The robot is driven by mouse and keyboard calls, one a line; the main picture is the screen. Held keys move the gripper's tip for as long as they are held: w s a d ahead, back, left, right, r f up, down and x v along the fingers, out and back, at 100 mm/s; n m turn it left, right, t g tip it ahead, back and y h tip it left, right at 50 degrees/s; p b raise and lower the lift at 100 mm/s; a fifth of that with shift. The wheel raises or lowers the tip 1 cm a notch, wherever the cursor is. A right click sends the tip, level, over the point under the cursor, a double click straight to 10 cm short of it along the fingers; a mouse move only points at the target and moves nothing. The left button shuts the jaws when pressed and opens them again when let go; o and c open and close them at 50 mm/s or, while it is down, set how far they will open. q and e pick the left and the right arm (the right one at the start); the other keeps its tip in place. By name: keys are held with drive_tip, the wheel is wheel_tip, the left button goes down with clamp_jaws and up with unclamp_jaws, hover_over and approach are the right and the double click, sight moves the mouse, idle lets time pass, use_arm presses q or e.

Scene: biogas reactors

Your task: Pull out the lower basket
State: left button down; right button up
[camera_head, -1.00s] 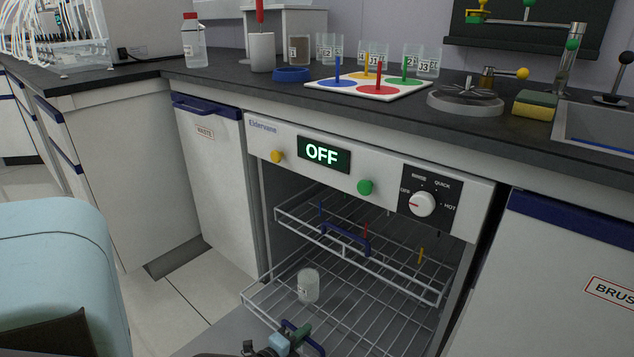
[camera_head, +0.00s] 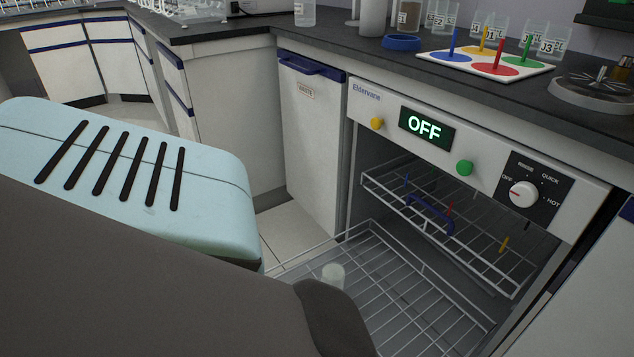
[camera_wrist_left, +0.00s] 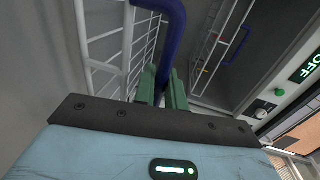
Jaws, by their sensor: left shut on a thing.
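The lower basket (camera_head: 415,290) is a white wire rack that stands well out of the open washer. A clear jar (camera_head: 333,275) stands in it. In the left wrist view, the basket's wire wall (camera_wrist_left: 105,45) is at the left and its blue handle (camera_wrist_left: 173,35) runs down between the green fingers. My left gripper (camera_wrist_left: 162,85) is shut on this handle. In the head view my own arm covers the left gripper and the basket's front. My right gripper is in neither view.
The upper basket (camera_head: 395,203), with a blue handle (camera_head: 430,214) and coloured pegs, remains inside the washer. The washer's display (camera_head: 425,127) reads OFF. A cabinet (camera_head: 310,140) stands left of the washer, with some bare floor (camera_head: 285,232) before it.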

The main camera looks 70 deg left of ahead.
use_arm(q)
drive_tip(key=shift+s, duration=0.2)
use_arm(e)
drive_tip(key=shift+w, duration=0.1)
use_arm(q)
drive_tip(key=c, duration=1.5)
unclamp_jaws()
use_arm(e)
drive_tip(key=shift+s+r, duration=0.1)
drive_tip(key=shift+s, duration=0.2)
use_arm(q)
drive_tip(key=shift+s+d, duration=0.1)
drive_tip(key=shift+s, duration=0.05)
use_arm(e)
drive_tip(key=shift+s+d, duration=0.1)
